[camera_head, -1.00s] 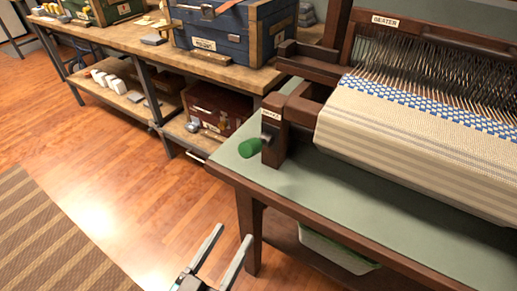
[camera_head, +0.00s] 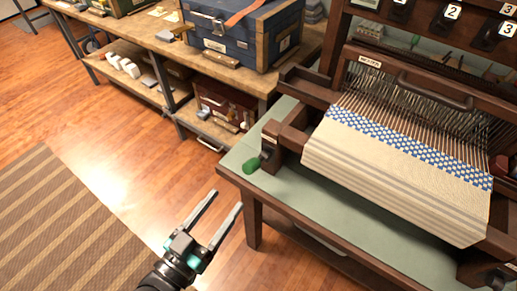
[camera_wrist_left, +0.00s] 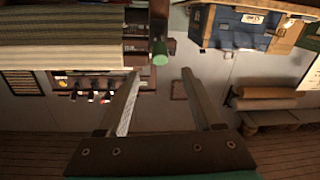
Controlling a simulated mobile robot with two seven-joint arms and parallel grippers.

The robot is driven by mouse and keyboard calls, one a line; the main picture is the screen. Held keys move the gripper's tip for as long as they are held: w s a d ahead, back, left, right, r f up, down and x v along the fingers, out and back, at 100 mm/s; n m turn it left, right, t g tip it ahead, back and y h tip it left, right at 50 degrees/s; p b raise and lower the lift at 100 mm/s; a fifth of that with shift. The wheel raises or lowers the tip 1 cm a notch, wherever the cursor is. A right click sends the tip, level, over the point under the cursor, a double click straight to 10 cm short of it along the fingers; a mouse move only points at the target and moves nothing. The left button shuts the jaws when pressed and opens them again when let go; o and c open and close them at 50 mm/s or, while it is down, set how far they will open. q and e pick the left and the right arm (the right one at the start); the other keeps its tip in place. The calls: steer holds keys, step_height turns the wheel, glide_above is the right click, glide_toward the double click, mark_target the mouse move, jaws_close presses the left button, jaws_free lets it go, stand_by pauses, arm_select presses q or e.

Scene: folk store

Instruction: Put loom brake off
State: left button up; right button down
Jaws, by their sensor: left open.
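The loom (camera_head: 390,165) stands on a grey-green table, with striped and blue-checked cloth on it. Its brake lever has a green handle (camera_head: 252,164) that sticks out at the loom's front left corner, over the table edge. The handle also shows in the left wrist view (camera_wrist_left: 160,55), ahead of and between the fingertips. My left gripper (camera_head: 227,198) is open and empty, in front of the table corner and short of the handle. It does not touch the handle. My right gripper is not in view.
The table's front left corner (camera_head: 222,170) and leg lie close to my left gripper. A wooden bench with a blue chest (camera_head: 235,35) stands behind, with a dark red case (camera_head: 228,105) on its lower shelf. A striped rug (camera_head: 60,220) and open floor lie at left.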

mark_target(257, 159)
arm_select(q)
steer(key=b+x, duration=0.1)
steer(key=x, duration=1.4)
steer(key=shift+b, duration=0.3)
steer(key=shift+c, duration=0.2)
steer(key=shift+a, duration=0.1)
jaws_close()
stand_by(0.5)
